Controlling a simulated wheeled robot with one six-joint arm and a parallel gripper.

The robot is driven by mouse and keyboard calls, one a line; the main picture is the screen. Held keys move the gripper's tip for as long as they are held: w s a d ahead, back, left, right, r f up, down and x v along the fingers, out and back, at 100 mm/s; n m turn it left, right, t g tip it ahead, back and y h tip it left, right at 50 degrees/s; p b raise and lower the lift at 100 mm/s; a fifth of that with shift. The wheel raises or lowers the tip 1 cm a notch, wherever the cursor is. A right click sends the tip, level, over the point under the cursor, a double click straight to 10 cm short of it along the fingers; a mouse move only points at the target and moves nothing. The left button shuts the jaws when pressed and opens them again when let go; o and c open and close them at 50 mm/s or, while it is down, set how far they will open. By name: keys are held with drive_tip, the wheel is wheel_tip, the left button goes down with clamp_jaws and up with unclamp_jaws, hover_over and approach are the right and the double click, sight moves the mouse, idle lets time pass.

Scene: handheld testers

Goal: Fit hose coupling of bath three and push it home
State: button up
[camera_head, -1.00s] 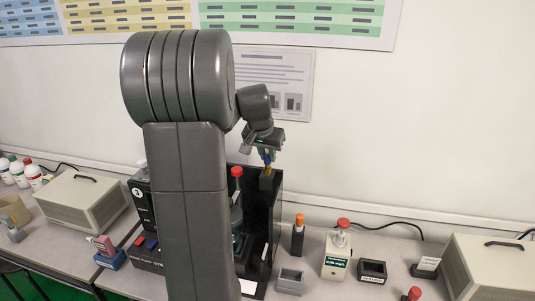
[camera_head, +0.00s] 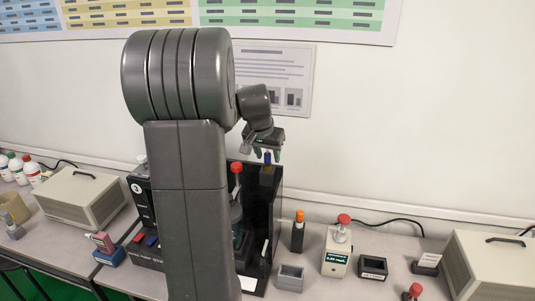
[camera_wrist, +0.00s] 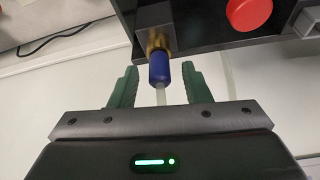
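The blue hose coupling (camera_wrist: 159,68) sits on a brass fitting (camera_wrist: 158,42) on the dark block at the back of the black bath unit (camera_head: 276,200). In the wrist view a pale hose runs from the coupling toward my gripper. My gripper (camera_wrist: 160,88) is open, its green fingers on either side of the coupling with a gap to each. In the head view my gripper (camera_head: 268,155) is just above the block, with the blue coupling (camera_head: 267,158) between its fingers. My arm hides much of the unit, and I cannot read its number.
A red knob (camera_wrist: 248,12) is close to the fitting in the wrist view. A unit marked 2 (camera_head: 137,188) stands left of my arm. An orange-capped holder (camera_head: 298,232), a grey tray (camera_head: 290,278) and a red-topped meter (camera_head: 337,252) stand at right. The wall is behind.

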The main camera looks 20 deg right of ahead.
drive_tip(key=b+v, duration=0.1)
drive_tip(key=v, duration=1.3)
drive_tip(key=shift+f, duration=0.15)
drive_tip(key=p+x, duration=0.1)
drive_tip(key=x, duration=1.2)
drive_tip(key=shift+w+d+f, duration=0.15)
drive_tip(key=shift+f, duration=0.15)
drive_tip(key=shift+r+p, duration=0.3)
drive_tip(key=shift+r, duration=0.15)
